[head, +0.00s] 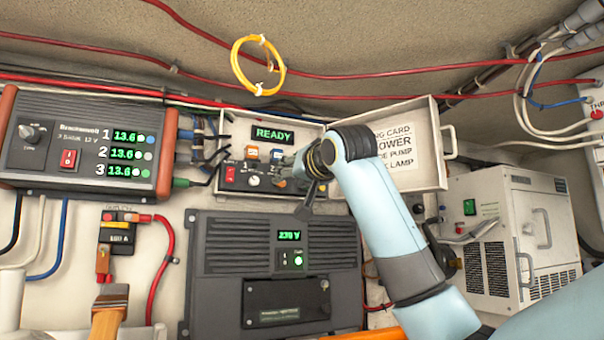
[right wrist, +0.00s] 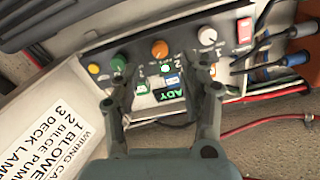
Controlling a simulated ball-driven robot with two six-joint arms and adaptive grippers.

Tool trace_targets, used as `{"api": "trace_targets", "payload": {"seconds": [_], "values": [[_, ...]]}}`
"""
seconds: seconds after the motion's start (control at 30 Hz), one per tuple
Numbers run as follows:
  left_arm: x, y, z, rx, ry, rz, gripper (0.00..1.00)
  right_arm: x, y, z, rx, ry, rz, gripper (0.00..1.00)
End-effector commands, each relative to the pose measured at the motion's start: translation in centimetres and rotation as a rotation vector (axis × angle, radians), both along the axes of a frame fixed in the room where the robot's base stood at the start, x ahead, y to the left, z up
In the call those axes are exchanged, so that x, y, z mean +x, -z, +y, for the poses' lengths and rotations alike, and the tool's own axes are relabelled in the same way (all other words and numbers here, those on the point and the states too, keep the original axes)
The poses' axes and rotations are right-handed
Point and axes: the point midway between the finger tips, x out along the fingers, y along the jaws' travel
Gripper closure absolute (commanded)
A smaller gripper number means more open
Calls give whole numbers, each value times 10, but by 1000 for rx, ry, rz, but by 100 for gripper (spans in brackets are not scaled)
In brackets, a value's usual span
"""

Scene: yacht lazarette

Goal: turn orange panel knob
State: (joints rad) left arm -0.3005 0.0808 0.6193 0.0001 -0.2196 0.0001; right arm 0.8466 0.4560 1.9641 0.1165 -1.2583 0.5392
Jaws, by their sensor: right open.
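The orange knob (right wrist: 160,49) sits on a dark control panel (right wrist: 185,62) between a white knob (right wrist: 207,37) and a green knob (right wrist: 119,62). In the head view the orange knob (head: 281,183) shows just left of my gripper, partly covered. My right gripper (right wrist: 163,76) is open and empty, its two fingers apart in front of the panel. In the right wrist view the orange knob lies beyond the gap between the fingertips; I cannot tell whether they touch anything. My left gripper is not in view.
The panel box has an open lettered door (head: 405,150) at its right. A red switch (head: 230,173) and a lit READY display (head: 272,134) share the box. A charger (head: 85,145) is at left, an inverter (head: 275,270) below. Loose cables run at the box's left.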

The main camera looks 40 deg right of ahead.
Motion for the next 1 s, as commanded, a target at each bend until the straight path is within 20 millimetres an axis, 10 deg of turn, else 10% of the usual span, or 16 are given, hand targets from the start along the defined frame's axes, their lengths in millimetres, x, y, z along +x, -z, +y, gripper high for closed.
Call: {"api": "trace_targets", "payload": {"seconds": [0.33,1.0], "values": [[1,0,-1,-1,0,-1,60,-56,0,13,-2,1,1,57],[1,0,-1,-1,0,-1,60,-61,0,15,0,0,1,57]]}}
